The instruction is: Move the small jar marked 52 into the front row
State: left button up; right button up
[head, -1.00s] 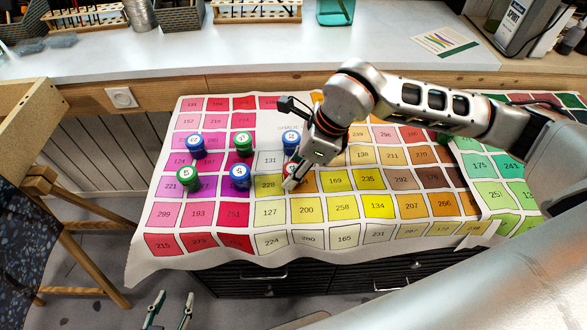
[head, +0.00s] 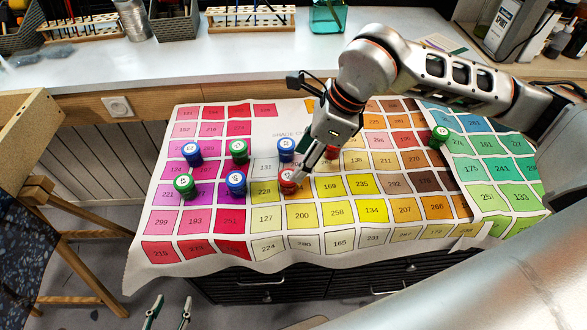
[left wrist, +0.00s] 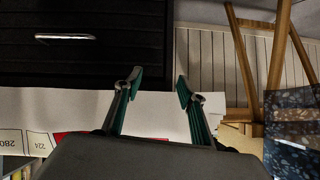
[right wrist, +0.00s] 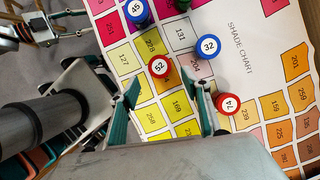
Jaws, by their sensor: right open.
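The small red jar that appears to be marked 52 (head: 288,183) stands upright on the shade chart, at the right end of the front row. This row also has a green jar (head: 184,185) and a blue jar (head: 235,182). In the right wrist view the red jar (right wrist: 159,66) lies just beyond and between my right fingertips. My right gripper (head: 309,168) is open, above and to the right of that jar, with a visible gap on either side. My left gripper (head: 170,305) is open and empty, low in front of the table; its fingers also show in the left wrist view (left wrist: 158,82).
Behind stand blue jars (head: 192,153) and (head: 286,148), a green jar (head: 239,151) and a red jar marked 74 (right wrist: 228,103), partly hidden by my right gripper in the head view. Another green jar (head: 439,136) stands apart at right. The chart's front squares are clear.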

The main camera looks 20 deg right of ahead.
jog(key=shift+v, duration=2.15)
